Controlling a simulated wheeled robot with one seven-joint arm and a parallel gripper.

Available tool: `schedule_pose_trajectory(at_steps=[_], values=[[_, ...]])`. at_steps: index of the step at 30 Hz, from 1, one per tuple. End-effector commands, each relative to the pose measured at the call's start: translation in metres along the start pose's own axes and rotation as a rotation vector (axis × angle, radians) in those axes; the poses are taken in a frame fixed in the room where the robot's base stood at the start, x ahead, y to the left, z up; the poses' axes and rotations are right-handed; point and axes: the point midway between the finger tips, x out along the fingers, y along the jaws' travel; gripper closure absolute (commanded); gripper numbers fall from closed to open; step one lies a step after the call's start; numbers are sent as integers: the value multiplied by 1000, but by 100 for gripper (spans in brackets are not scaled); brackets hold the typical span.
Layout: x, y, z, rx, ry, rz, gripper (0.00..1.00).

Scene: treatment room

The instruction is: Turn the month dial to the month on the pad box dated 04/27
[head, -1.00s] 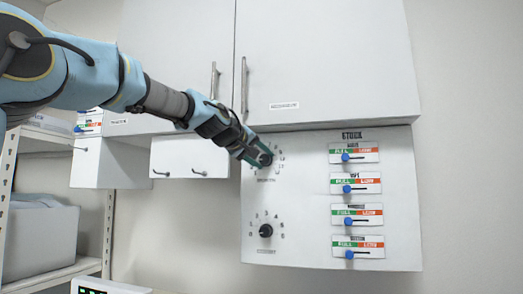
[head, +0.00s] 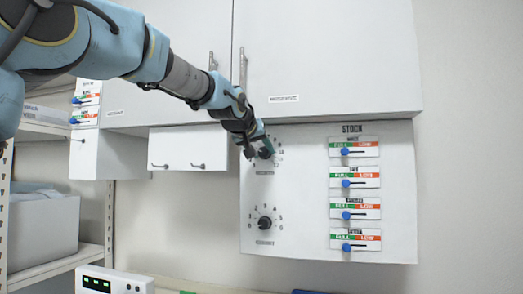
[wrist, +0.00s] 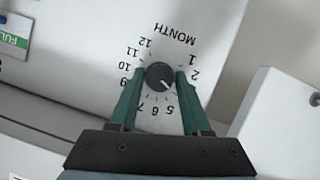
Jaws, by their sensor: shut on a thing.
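My gripper (wrist: 160,80) is shut on the knob, one green finger on each side. A white pointer line on the knob aims down and right in that view, toward the side of the 5 and the numbers by the right finger. The fingers hide some numbers. In the head view the month dial (head: 265,153) is the upper of two dials on the white panel. No pad box with a readable date shows.
A second dial (head: 265,223) sits below on the same panel. To its right is a column of several stock sliders (head: 346,184) with blue knobs. Cabinet doors with vertical handles (head: 243,68) are just above my gripper. A shelf stands at left.

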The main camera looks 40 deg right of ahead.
Motion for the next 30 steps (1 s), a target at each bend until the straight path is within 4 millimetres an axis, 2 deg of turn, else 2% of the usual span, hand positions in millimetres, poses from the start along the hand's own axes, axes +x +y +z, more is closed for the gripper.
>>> schedule_pose_trajectory(at_steps=[10,11,18,26,30], values=[[0,0,1,1,-2,-1,100],[0,0,1,1,-2,-1,51],[0,0,1,1,-1,-1,24],[0,0,0,1,-1,-1,22],[-10,-1,1,0,1,-1,22]])
